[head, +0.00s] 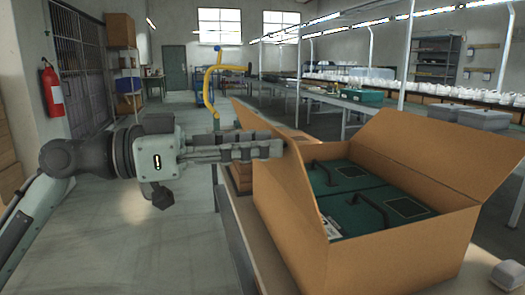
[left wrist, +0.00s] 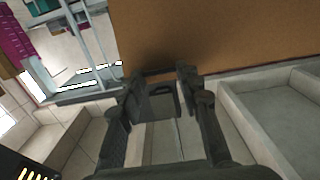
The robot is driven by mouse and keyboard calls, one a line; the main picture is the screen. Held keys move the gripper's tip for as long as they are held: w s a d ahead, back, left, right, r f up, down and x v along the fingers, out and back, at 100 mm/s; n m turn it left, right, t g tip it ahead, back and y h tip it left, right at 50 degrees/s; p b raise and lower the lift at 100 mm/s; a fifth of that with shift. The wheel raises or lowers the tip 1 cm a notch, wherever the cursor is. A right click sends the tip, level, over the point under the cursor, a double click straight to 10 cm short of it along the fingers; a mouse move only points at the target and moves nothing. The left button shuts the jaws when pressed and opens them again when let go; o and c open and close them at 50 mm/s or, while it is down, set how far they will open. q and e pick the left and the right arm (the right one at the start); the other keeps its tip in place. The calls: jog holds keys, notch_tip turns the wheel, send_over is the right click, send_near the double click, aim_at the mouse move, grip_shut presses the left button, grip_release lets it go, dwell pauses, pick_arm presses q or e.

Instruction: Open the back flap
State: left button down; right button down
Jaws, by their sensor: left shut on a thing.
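The open cardboard box (head: 390,256) stands on a table at the right of the head view. The left flap (head: 298,190) and right flap (head: 425,150) stand raised. The fingers hide part of that flap. In the left wrist view a brown cardboard panel (left wrist: 225,38) lies beyond the fingertips (left wrist: 158,76). My right gripper is out of view.
Teal cases (head: 340,175) with dark handles fill the box. A smaller brown carton (head: 240,178) stands behind it, under the gripper. A yellow curved post (head: 208,88) rises behind my left gripper. The floor at left is clear.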

pick_arm(q)
jog(key=shift+w+d+r, duration=0.15)
jog(key=shift+d+r, duration=0.05)
jog(key=shift+r, duration=0.55)
jog(key=c, duration=1.3)
grip_release()
jog(key=shift+a, duration=0.1)
jog(key=shift+o, duration=1.3)
jog(key=shift+f, duration=0.2)
jog(key=v, duration=1.2)
